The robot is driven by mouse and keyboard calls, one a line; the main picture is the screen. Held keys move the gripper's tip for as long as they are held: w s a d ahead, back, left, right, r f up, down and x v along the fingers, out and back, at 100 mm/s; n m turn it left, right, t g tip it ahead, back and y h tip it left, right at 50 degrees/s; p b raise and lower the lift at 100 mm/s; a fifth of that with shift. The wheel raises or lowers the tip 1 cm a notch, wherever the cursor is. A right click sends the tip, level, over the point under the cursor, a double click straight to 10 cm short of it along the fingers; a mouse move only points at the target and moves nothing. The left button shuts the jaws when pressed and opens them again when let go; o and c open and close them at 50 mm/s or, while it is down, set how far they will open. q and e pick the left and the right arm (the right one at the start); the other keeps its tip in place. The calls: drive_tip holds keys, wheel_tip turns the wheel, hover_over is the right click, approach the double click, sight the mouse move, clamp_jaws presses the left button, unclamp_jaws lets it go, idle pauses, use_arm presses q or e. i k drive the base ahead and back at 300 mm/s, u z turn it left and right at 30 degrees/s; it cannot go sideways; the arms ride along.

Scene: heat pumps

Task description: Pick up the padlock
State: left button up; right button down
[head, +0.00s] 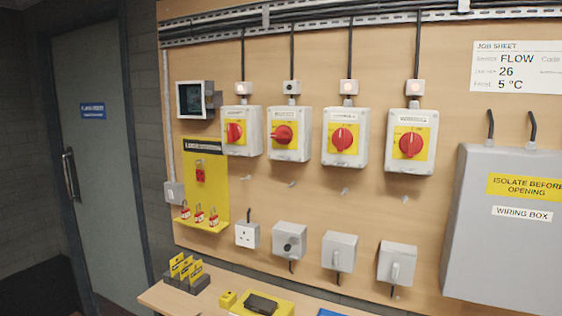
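Several small red padlocks with metal shackles stand in a row on the lower ledge of the yellow lockout board (218,182). They are the left padlock (185,212), the middle padlock (199,216) and the right padlock (213,219). A red item (200,174), perhaps a hasp, hangs higher on the same board. Neither of my grippers shows in the head view, so nothing is seen near the padlocks.
Above right, several isolators with red knobs line the wooden wall, including one whose knob (282,133) looks turned sideways. A socket (247,236) is right of the ledge. Below is a bench (153,297) with yellow tags (181,265) and a black device (260,303). A door (100,150) stands left.

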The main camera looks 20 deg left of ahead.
sight(213, 220)
drive_tip(key=u, duration=1.55)
drive_tip(key=i, duration=0.1)
drive_tip(key=z, duration=2.95)
drive_tip(key=k, duration=0.9)
drive_tip(key=u, duration=1.3)
drive_tip(key=i, duration=0.95)
drive_tip(key=u, duration=0.1)
